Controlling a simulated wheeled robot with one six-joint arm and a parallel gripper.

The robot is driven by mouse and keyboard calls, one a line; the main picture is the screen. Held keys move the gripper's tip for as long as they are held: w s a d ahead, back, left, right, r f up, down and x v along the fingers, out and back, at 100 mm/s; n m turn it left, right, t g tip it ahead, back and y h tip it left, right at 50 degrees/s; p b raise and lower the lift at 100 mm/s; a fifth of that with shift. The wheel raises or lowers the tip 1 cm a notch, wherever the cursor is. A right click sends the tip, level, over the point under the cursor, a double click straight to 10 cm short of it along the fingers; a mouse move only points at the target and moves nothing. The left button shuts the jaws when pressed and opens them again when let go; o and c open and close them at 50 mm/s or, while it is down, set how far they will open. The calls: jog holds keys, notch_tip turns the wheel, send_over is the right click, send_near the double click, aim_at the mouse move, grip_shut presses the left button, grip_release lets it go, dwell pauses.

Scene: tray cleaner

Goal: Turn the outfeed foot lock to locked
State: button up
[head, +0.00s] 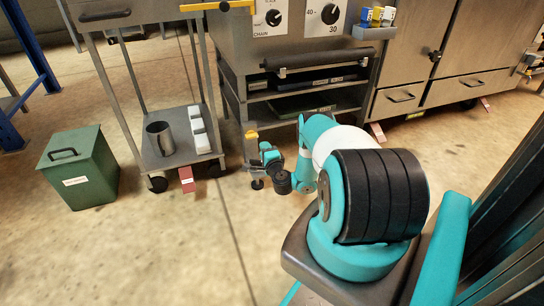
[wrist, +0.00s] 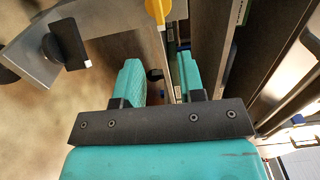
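My gripper (wrist: 160,66) points away from the wrist camera with its two teal fingers apart; no object is clearly held between them. In the head view my gripper (head: 264,150) is low, beside the front leg of the central machine, partly hidden by my wrist. A yellow piece (head: 251,135) shows just above it; a yellow lever-like piece (wrist: 157,10) is beyond the fingers in the wrist view. A small black knob (wrist: 154,75) appears in the finger gap, depth unclear. I cannot tell which part is the outfeed foot lock or how it is set.
A black knob (wrist: 64,46) with a white mark is on a grey plate at upper left. A cart shelf (head: 176,140) holds a metal cup and white blocks. A green bin (head: 80,168) stands left. Red wedge-like pieces (head: 187,179) lie low. The front floor is clear.

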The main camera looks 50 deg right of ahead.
jog(key=p+v, duration=0.8)
jog(key=p, duration=0.2)
jog(key=shift+p, duration=0.3)
